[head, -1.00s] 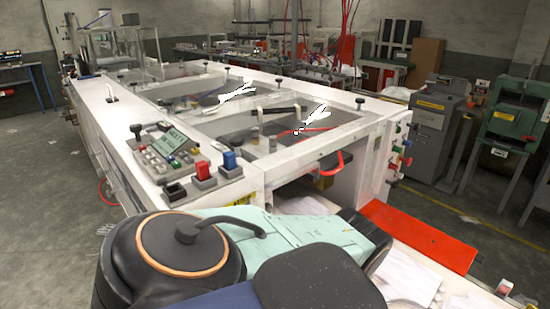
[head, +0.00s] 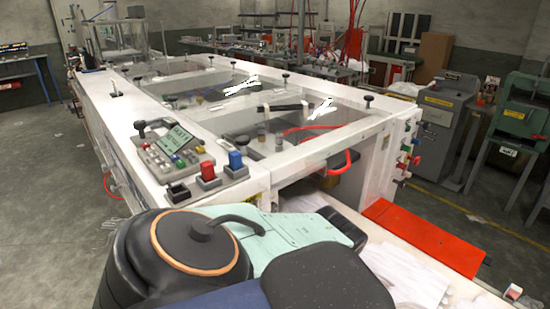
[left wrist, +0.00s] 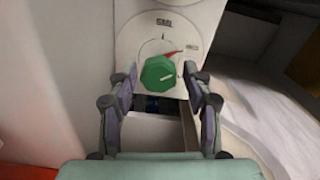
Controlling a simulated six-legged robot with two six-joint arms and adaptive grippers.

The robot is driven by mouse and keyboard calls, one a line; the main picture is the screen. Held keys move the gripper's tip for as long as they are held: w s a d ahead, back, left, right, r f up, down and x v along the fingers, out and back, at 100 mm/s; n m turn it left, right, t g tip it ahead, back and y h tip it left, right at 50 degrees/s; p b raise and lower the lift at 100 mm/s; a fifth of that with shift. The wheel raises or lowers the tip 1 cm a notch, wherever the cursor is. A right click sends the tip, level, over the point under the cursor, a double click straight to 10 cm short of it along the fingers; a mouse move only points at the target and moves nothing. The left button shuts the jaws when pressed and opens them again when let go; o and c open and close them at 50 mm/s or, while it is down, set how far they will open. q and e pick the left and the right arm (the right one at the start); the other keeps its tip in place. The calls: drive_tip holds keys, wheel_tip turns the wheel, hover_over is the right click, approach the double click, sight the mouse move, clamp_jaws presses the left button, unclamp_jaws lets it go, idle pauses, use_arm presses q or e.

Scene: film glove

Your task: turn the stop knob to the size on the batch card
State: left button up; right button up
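A green faceted knob (left wrist: 158,73) sits on a pale dial plate (left wrist: 135,37) in the left wrist view. A red line and a dark tick show on the plate above the knob, with small labels too blurred to read. My left gripper (left wrist: 160,82) is open, with one finger on each side of the knob. I cannot tell whether the fingers touch it. In the head view neither gripper shows. I cannot make out a batch card for certain.
The long white machine (head: 300,160) carries a control panel with a lit display (head: 173,138), a red button (head: 207,171) and a blue button (head: 235,160). A red-orange panel (head: 425,238) lies at the right. Grey floor is open at the left.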

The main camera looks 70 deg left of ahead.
use_arm(q)
drive_tip(key=shift+s+d+r, duration=0.1)
drive_tip(key=shift+d+r, duration=0.3)
drive_tip(key=shift+d, duration=0.05)
drive_tip(key=c, duration=0.3)
drive_tip(key=shift+c, duration=0.9)
drive_tip(key=shift+a+f, duration=0.2)
drive_tip(key=shift+c, duration=2.2)
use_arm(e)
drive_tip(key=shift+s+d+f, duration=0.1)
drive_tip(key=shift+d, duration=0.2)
use_arm(q)
drive_tip(key=shift+n, duration=0.3)
drive_tip(key=n, duration=1)
drive_tip(key=shift+p, duration=0.3)
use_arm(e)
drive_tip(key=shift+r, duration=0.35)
use_arm(q)
drive_tip(key=shift+r, duration=0.1)
